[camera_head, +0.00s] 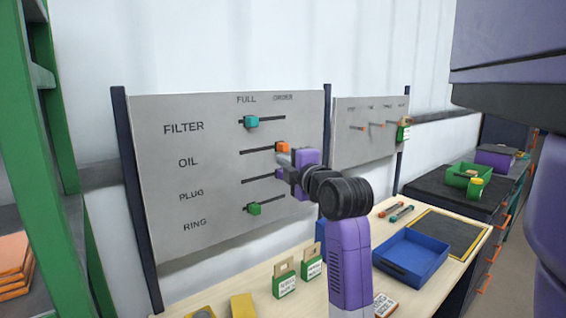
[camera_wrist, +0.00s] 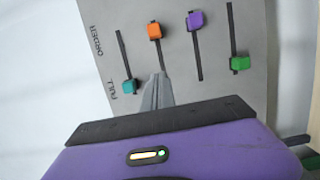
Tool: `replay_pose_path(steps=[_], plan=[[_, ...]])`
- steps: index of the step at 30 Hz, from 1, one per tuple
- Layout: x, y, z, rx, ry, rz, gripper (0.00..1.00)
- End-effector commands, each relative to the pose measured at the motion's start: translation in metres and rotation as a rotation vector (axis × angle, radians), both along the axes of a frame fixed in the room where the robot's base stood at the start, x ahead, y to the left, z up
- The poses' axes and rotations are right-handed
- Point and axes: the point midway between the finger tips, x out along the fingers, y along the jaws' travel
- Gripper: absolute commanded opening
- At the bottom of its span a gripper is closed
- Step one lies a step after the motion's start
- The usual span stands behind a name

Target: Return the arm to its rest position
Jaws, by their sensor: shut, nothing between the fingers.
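My gripper (camera_head: 284,160) is at the end of my raised arm, in front of the grey slider board (camera_head: 165,150). Its fingers, also in the wrist view (camera_wrist: 160,78), are shut with nothing between them. In the wrist view, the orange slider knob (camera_wrist: 154,31) is beyond the fingertips, near the ORDER end of the OIL slot. The purple knob (camera_wrist: 195,21) is also towards the ORDER end; in the head view my gripper mostly hides it. The teal knob (camera_head: 251,121) and green knob (camera_head: 254,209) are near the FULL end.
Below the board is a wooden table with a blue tray (camera_head: 424,251), green-and-tan boxes (camera_head: 285,279) and yellow blocks (camera_head: 243,305). A second board with hooks (camera_head: 350,150) is to the right. A green shelf frame (camera_head: 50,120) stands at the left.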

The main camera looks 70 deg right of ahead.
Motion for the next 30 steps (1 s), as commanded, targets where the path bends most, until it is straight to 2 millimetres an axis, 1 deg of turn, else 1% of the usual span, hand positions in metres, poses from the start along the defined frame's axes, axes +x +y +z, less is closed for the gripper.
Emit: replay_pose_path(steps=[13, 16, 20, 24, 26, 28, 30], plan=[[0.0, 0.0, 0.0, 0.001, -0.001, 0.0, 0.0], [0.0, 0.0, 0.001, 0.02, -0.029, 0.0, 0.0], [-0.002, -0.002, 0.018, 0.056, -0.16, -0.007, 0.0], [-0.012, 0.0, 0.047, 0.084, -0.373, -0.007, 0.0], [-0.016, 0.002, 0.049, 0.107, -0.457, -0.003, 0.0], [-0.017, 0.01, 0.043, 0.146, -0.549, 0.014, 0.0], [-0.015, 0.02, 0.033, 0.192, -0.634, 0.037, 0.0]])
